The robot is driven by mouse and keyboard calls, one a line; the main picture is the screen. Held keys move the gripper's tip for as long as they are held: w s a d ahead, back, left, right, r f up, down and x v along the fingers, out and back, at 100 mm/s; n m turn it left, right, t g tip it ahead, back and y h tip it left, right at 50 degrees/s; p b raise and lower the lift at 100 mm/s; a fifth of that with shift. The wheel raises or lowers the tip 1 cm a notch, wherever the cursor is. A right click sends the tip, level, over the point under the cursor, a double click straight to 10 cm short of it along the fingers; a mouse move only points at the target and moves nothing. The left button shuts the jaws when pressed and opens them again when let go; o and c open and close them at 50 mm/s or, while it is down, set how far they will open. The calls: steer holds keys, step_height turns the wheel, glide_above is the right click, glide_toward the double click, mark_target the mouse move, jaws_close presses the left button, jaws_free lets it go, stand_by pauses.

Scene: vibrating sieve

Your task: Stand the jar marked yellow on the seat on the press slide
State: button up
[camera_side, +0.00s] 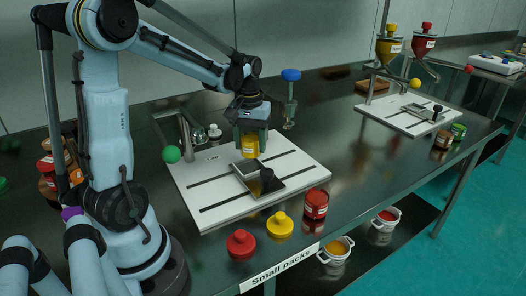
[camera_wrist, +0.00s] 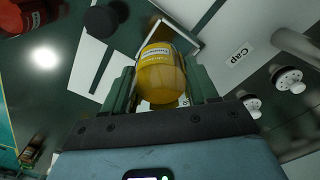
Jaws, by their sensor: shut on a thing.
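My gripper (camera_side: 250,142) is shut on the yellow jar (camera_side: 250,149), which hangs roughly upright above the white press board. In the wrist view the yellow jar (camera_wrist: 160,72), with a pale label, sits between the two green fingers of my gripper (camera_wrist: 163,90). The press slide (camera_side: 247,168) is a metal-framed square with a black knob (camera_side: 269,181), just in front of and below the jar in the side view. In the wrist view the slide's pale frame (camera_wrist: 186,32) shows partly behind the jar, which hides much of the seat. I cannot tell the exact gap.
A red jar (camera_side: 316,204), a yellow cap (camera_side: 280,225) and a red cap (camera_side: 241,245) stand at the bench's front edge. A blue-topped post (camera_side: 290,95) rises behind the board (camera_side: 212,202). A second board (camera_side: 384,115) lies right, under yellow and red hoppers.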

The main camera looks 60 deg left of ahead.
steer(key=shift+a+f, duration=0.45)
steer(key=shift+a, duration=0.25)
steer(key=shift+f, duration=2)
steer(key=o, duration=1.1)
steer(key=shift+f, duration=0.15)
steer(key=shift+c, duration=0.2)
step_height(320, 180, up, 12)
steer(key=m+t, duration=0.3)
steer(key=m, duration=0.1)
glide_toward(249, 154)
steer(key=w+d, duration=0.3)
steer(key=d, duration=0.3)
steer(key=s+d+f+m+t, duration=0.2)
steer(key=d+m+t, duration=0.2)
steer(key=d, duration=0.5)
steer(key=shift+s+f+m, duration=0.25)
steer(key=shift+s+m, duration=0.1)
steer(key=shift+m, duration=0.15)
